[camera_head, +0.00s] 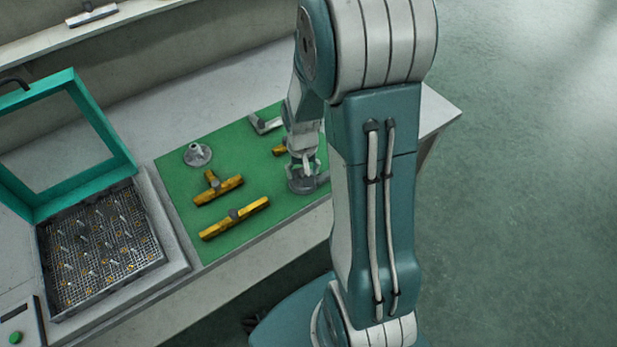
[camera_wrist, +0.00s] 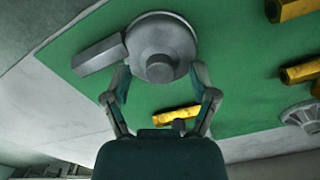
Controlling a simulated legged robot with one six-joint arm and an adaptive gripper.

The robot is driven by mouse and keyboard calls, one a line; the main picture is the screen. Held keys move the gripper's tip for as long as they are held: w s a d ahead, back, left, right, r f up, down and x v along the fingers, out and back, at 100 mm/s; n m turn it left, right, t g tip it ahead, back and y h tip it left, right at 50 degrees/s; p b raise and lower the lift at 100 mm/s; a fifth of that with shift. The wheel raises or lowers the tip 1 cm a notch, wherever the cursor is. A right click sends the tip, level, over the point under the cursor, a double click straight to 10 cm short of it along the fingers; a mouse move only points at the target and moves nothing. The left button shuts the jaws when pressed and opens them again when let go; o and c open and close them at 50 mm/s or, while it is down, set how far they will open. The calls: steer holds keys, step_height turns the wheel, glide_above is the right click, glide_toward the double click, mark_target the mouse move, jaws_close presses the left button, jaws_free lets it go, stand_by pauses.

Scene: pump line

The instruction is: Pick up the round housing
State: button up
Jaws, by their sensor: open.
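The round housing (camera_wrist: 163,42) is a grey disc-shaped body with a raised round centre and a straight block-like arm to its left in the wrist view. It lies on the green mat (camera_wrist: 240,80). My gripper (camera_wrist: 160,75) is open, with one finger on each side of the housing's near part; I cannot tell whether they touch it. In the head view the housing (camera_head: 302,185) sits near the mat's right front edge, directly below my gripper (camera_head: 303,165), which partly hides it.
Yellow fittings (camera_head: 218,187) and a grey flanged piece (camera_head: 198,154) lie left on the mat. A grey angled part (camera_head: 265,124) lies behind the gripper. An open teal-framed washer with a mesh basket (camera_head: 100,250) stands at the left. Bare mat separates the parts.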

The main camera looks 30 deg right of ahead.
steer(key=shift+f, duration=0.2)
jaws_close()
steer(key=shift+s, duration=0.1)
steer(key=shift+r, duration=0.15)
